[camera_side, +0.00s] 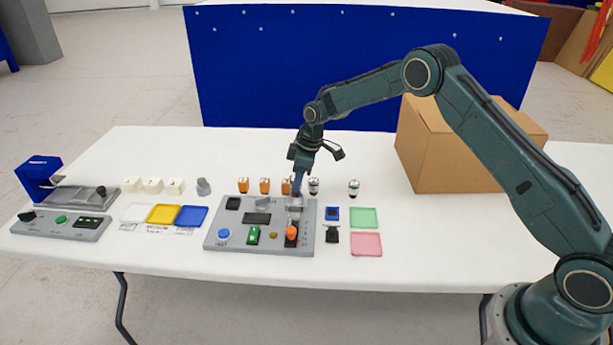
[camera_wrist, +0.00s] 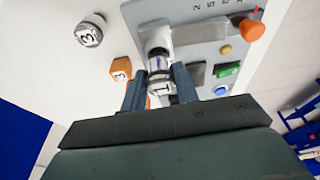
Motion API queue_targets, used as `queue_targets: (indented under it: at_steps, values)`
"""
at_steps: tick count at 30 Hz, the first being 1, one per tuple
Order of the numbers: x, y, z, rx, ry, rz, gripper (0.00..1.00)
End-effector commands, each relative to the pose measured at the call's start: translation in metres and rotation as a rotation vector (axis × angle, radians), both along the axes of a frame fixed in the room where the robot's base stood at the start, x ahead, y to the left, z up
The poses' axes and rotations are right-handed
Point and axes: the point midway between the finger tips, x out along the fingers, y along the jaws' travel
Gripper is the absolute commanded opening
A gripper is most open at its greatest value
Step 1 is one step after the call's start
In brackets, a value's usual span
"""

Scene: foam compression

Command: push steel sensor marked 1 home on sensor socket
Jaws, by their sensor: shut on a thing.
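The steel sensor marked 1 (camera_wrist: 159,68) is between the two fingers of my gripper (camera_wrist: 160,82) in the wrist view, its numbered end toward the camera. Its far end lines up with the pale grey sensor socket (camera_wrist: 153,32) on the panel. I cannot tell how deep it sits in the socket. In the side view my gripper (camera_side: 298,194) points down over the back right part of the grey panel (camera_side: 220,239). There the fingers largely hide the held sensor and the socket.
Two other steel sensors (camera_side: 314,187) (camera_side: 353,188) and several orange ones (camera_side: 264,186) stand behind the panel. An orange knob (camera_side: 291,231) is on the panel in front of my gripper. Green (camera_side: 364,217) and pink (camera_side: 366,244) trays lie right. A cardboard box (camera_side: 440,150) stands behind.

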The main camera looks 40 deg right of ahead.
Motion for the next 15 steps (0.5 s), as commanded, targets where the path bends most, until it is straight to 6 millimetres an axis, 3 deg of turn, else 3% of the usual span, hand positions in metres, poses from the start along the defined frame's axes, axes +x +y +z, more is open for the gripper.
queue_targets:
  at_steps: [15]
  values:
    - [0.0003,0.0000,-0.0032,0.001,-0.001,0.000,0.03]
